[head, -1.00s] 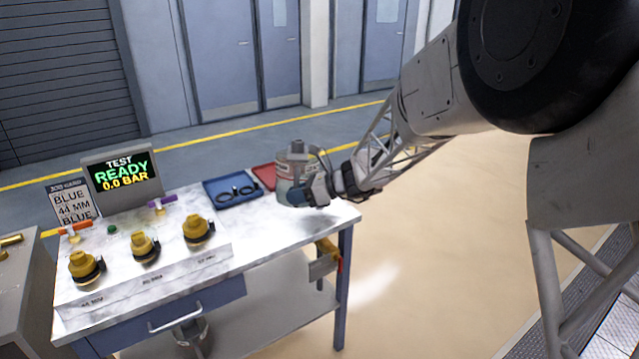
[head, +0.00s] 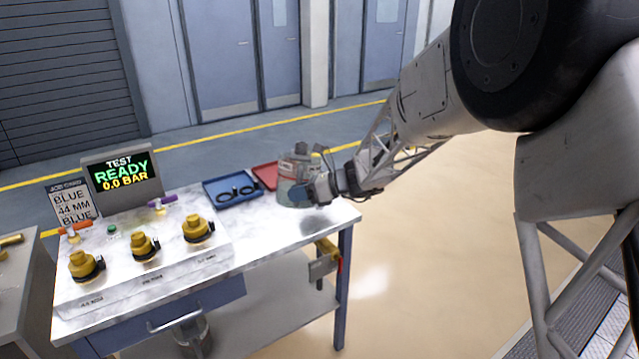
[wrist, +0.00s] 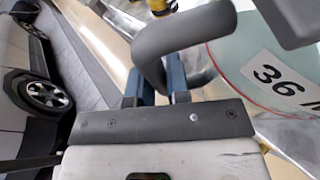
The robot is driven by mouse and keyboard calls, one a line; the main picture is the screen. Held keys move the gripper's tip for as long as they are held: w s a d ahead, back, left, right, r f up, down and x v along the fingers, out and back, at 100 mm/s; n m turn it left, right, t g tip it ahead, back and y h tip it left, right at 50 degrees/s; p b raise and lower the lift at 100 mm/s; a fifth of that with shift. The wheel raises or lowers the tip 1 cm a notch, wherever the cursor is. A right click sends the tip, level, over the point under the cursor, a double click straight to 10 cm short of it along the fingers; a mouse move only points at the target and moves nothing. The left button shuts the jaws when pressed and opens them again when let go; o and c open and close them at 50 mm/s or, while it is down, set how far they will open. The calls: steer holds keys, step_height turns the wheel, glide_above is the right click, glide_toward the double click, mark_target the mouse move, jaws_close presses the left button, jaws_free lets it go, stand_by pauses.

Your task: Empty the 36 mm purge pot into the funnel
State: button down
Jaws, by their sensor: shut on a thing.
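The purge pot (head: 291,168) is a pale, clear-walled vessel over the right rear corner of the marble-topped bench. In the wrist view its wall (wrist: 238,62) carries a white label reading "36 M", cut off by the frame edge. A grey handle (wrist: 150,48) stands out from the pot. My gripper (head: 318,190) comes from the right and is shut on the pot at its handle side. The pot looks about upright, and a shadow lies on the bench below my gripper. Its contents cannot be made out. I cannot pick out a funnel.
A blue tray (head: 211,186) with black rings and a red tray (head: 263,170) lie left of the pot. Several yellow-capped fittings (head: 143,245) stand along the front left. A screen (head: 122,172) reads "TEST READY 0.0 BAR". The bench's right front is clear.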

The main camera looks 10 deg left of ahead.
mark_target(313, 163)
steer(key=shift+w, duration=0.25)
steer(key=shift+w+d+r+m+g+y, duration=0.2)
steer(key=shift+w+r+m+g+y, duration=0.25)
steer(key=shift+w+m, duration=0.3)
stand_by(0.6)
steer(key=shift+w+d+r+m+g+y, duration=0.2)
steer(key=shift+w+r+m, duration=0.2)
steer(key=shift+r, duration=0.25)
steer(key=shift+w+d+r+m+g+y, duration=0.15)
steer(key=shift+w+r+m, duration=0.15)
steer(key=shift+r, duration=0.3)
steer(key=shift+w, duration=0.1)
steer(key=shift+w+f+m+y, duration=0.2)
steer(key=shift+w+m+y, duration=0.2)
steer(key=shift+w+m, duration=0.2)
steer(key=shift+w+d+r+m+g+y, duration=0.2)
steer(key=shift+w+r+m+y, duration=0.15)
steer(key=shift+m, duration=0.2)
steer(key=shift+w+d+r+m+g+y, duration=0.1)
steer(key=shift+w+r+m+g+y, duration=0.2)
steer(key=shift+m, duration=0.2)
stand_by(0.8)
steer(key=shift+w+d+r+m+y+p, duration=0.15)
steer(key=shift+w+m+y, duration=0.2)
steer(key=shift+w+m, duration=0.3)
steer(key=shift+w+d+r+m+y+p, duration=0.15)
steer(key=shift+w+m+y, duration=0.15)
steer(key=shift+w+m, duration=0.3)
stand_by(1.3)
